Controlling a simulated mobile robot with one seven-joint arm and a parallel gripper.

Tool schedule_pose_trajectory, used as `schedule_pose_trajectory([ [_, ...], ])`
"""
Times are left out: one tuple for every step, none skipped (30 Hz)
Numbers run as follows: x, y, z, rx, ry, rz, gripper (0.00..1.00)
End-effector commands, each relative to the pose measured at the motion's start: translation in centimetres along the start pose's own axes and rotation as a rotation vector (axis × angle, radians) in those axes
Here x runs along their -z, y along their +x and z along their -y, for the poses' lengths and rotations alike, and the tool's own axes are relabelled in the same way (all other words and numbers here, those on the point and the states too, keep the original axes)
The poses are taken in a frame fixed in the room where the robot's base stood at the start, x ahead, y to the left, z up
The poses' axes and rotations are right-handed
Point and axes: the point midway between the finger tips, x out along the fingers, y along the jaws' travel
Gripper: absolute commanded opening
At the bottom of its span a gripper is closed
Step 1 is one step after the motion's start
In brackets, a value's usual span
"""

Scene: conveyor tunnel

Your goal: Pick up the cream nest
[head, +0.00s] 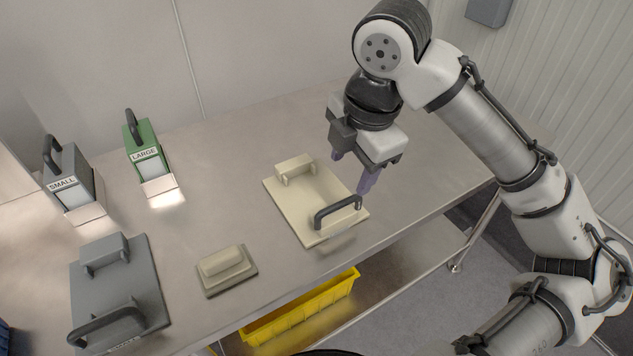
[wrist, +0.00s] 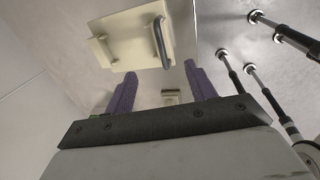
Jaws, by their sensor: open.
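The cream nest (head: 296,218) is a flat cream plate lying on the steel table, with a low cream block at its far end and a dark arched handle (head: 338,210) at its near right end. It also shows at the top of the wrist view (wrist: 128,48), handle on the right. My gripper (head: 352,170) is open and empty, above the table at the nest's right side, apart from the handle. In the wrist view its two purple fingers (wrist: 160,72) point toward the nest with nothing between them.
A grey nest (head: 145,275) with a dark handle lies at the front left. A small beige block on a plate (head: 226,266) sits between the nests. A grey SMALL stand (head: 72,176) and green LARGE stand (head: 146,150) stand behind. A yellow bin (head: 300,312) is below the table.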

Motion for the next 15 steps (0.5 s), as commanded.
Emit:
schedule_pose_trajectory([
  [-0.1, 0.4, 0.2, 0.006, 0.000, 0.000, 0.55],
  [-0.1, 0.7, 0.2, 0.007, 0.000, 0.000, 0.55],
  [-0.1, 1.3, 0.2, 0.008, -0.001, -0.001, 0.55],
  [0.0, 1.8, 0.2, 0.008, -0.001, -0.001, 0.55],
  [0.0, 2.4, 0.2, 0.007, -0.001, -0.002, 0.55],
  [0.0, 3.3, 0.3, 0.007, -0.001, -0.003, 0.55],
  [0.0, 3.9, 0.2, 0.008, 0.001, -0.001, 0.55],
  [0.0, 4.5, 0.2, 0.008, 0.001, -0.001, 0.55],
  [0.0, 5.3, 0.2, 0.007, 0.001, -0.001, 0.55],
  [0.0, 5.9, 0.3, 0.007, 0.000, -0.001, 0.55],
  [0.0, 6.3, 0.2, 0.006, 0.000, -0.001, 0.55],
  [0.0, 7.0, 0.2, 0.006, 0.001, -0.001, 0.55],
  [0.0, 7.3, 0.2, 0.006, 0.001, 0.000, 0.55],
  [0.0, 7.7, 0.2, 0.005, 0.001, 0.000, 0.55],
  [0.0, 8.0, 0.2, 0.004, 0.001, 0.000, 0.55],
])
